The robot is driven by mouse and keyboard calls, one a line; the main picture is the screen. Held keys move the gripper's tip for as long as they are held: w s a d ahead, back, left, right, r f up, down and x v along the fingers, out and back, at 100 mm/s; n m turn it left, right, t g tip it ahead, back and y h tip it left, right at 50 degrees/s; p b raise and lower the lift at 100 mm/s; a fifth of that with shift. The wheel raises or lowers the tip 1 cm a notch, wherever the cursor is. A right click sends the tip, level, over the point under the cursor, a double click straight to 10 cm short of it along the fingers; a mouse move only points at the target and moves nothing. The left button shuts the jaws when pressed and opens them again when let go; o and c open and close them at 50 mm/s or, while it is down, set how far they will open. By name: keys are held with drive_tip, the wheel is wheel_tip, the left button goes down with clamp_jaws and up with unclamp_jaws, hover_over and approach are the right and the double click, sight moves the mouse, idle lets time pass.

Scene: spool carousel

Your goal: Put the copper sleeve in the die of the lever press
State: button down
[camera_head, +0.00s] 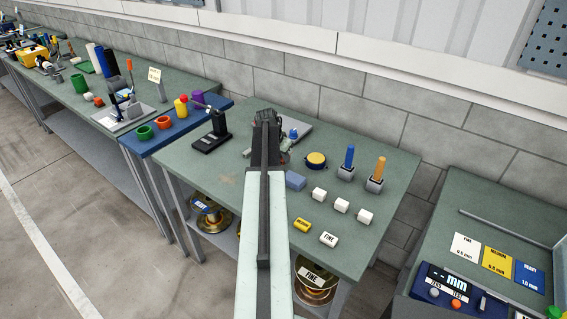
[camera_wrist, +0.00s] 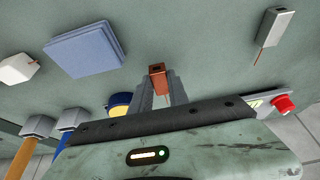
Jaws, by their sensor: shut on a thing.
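The copper sleeve (camera_wrist: 157,78) is a small reddish-brown block with a dark hole, seen in the wrist view. My gripper (camera_wrist: 160,88) is shut on it, a grey finger on each side. In the head view my gripper (camera_head: 267,118) is over the back of the middle bench, and my arm hides the sleeve. I cannot tell for sure which device is the lever press. A grey-based device with an upright orange-tipped lever (camera_head: 129,108) stands on the left bench; a black stand (camera_head: 212,134) is left of my gripper. No die is clearly visible.
The middle bench holds a blue block (camera_head: 295,180), several white blocks (camera_head: 341,205), a yellow-and-black round item (camera_head: 316,160) and blue and orange handles (camera_head: 349,158) in holders. A grey item with a blue knob (camera_head: 293,134) is partly hidden behind my arm.

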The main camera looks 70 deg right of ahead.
wheel_tip(320, 180, down, 3)
drive_tip(key=shift+r+b, duration=0.15)
drive_tip(key=shift+b, duration=0.4)
drive_tip(key=shift+r, duration=0.25)
drive_tip(key=shift+f, duration=0.15)
drive_tip(key=c, duration=1.3)
unclamp_jaws()
drive_tip(key=shift+o, duration=0.2)
